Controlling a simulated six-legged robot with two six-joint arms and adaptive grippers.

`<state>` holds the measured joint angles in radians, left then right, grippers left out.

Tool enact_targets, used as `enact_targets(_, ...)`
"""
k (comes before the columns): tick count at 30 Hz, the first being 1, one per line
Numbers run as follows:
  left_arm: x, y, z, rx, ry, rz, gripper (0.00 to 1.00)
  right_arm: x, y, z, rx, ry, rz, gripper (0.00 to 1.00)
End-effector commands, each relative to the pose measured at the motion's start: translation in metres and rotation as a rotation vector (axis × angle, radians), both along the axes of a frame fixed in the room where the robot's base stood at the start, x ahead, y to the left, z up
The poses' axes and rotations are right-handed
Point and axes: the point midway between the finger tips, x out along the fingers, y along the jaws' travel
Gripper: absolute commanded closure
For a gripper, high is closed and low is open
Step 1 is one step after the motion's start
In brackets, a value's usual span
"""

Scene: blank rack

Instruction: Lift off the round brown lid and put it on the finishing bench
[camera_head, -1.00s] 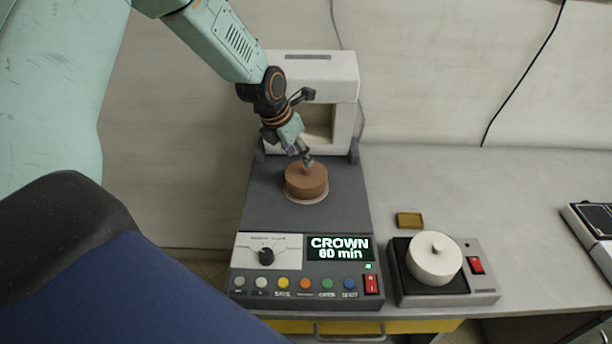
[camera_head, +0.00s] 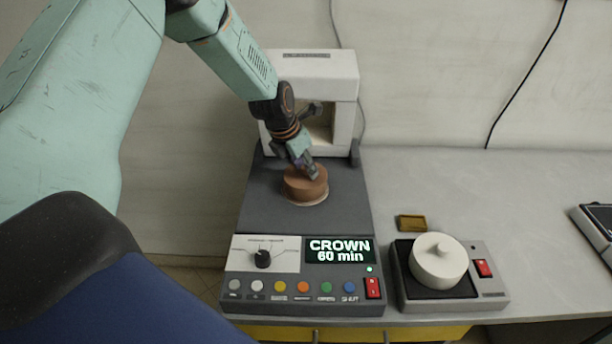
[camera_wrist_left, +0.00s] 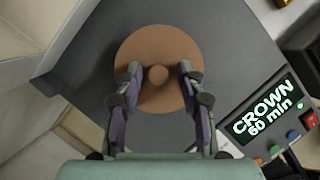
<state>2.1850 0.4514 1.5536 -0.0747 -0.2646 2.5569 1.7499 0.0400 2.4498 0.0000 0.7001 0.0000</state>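The round brown lid (camera_head: 306,186) sits on a pale round base on the dark top of the machine with the "CROWN 60 min" display. In the left wrist view the lid (camera_wrist_left: 170,58) shows from above, with a small round knob (camera_wrist_left: 158,75) at its middle. My left gripper (camera_head: 312,172) is right over the lid. In the wrist view its two fingers (camera_wrist_left: 158,82) stand apart on either side of the knob, with visible gaps between. My right gripper is not in view. No surface is clearly marked as the finishing bench; a grey bench top (camera_head: 480,190) lies to the right.
A small device with a white round lidded pot (camera_head: 438,262) and a red switch stands right of the machine. A small brown tray (camera_head: 411,223) lies behind it. A white arch (camera_head: 345,80) rises behind the lid. The grey bench top is clear toward the back right.

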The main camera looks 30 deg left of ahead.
Motion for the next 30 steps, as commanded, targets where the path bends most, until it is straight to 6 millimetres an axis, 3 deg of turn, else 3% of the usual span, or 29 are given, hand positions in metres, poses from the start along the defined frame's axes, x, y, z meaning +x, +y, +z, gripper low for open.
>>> enact_targets(12,0.000,0.000,0.000,0.000,0.000,0.000,0.99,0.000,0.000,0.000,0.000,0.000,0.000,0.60)
enact_targets(23,0.000,0.000,0.001,0.000,0.000,0.000,1.00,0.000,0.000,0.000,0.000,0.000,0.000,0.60)
enact_targets(26,0.000,0.000,0.009,0.001,-0.001,-0.002,1.00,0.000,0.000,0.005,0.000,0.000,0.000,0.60)
enact_targets(30,0.000,0.000,0.035,0.000,-0.003,-0.001,1.00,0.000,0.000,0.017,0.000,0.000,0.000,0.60)
